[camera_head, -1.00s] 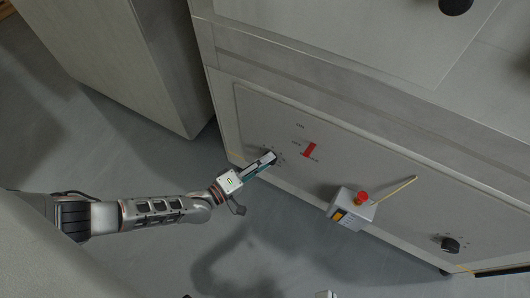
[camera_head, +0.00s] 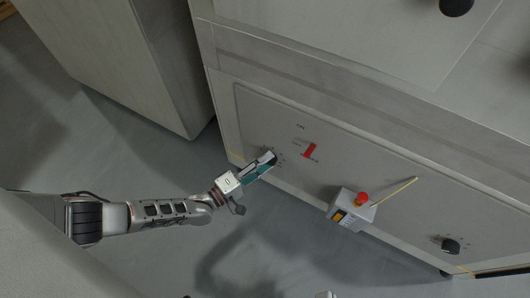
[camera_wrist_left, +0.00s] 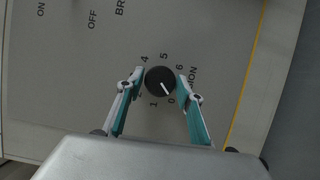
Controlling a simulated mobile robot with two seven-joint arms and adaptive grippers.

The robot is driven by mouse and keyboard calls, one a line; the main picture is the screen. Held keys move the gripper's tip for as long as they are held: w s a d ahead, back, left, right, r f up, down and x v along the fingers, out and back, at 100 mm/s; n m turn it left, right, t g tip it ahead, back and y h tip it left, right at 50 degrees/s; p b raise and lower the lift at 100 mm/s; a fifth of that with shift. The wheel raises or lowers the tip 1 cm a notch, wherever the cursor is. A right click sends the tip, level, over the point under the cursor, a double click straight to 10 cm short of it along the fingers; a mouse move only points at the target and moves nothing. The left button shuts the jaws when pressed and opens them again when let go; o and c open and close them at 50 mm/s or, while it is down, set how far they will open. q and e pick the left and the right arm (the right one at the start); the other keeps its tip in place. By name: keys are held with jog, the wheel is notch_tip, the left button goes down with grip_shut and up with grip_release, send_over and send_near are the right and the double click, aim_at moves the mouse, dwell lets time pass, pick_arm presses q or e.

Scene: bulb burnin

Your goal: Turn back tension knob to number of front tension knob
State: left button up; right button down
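A round black knob (camera_wrist_left: 160,81) with a white pointer line is at the middle of the left wrist view. Its pointer slants to the lower right, close to the 0 on the printed scale. Digits 1, 4, 5 and 6 also show; others are hidden. My left gripper (camera_wrist_left: 161,78) is open, its fingertips on either side of this knob with narrow gaps. In the head view the left gripper (camera_head: 274,157) covers most of this knob. A second black knob (camera_head: 450,245) is at the panel's right end; its setting is too small to read. The right gripper is not clearly seen.
A red switch (camera_head: 310,150) is on the panel (camera_head: 355,155) just right of the left gripper. A grey box (camera_head: 346,209) with a red button (camera_head: 362,197) and a yellow rod sticks out farther right. A grey cabinet (camera_head: 125,65) stands at the left.

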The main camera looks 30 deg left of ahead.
pick_arm(q)
jog(key=shift+o, duration=0.6)
jog(key=v, duration=1.2)
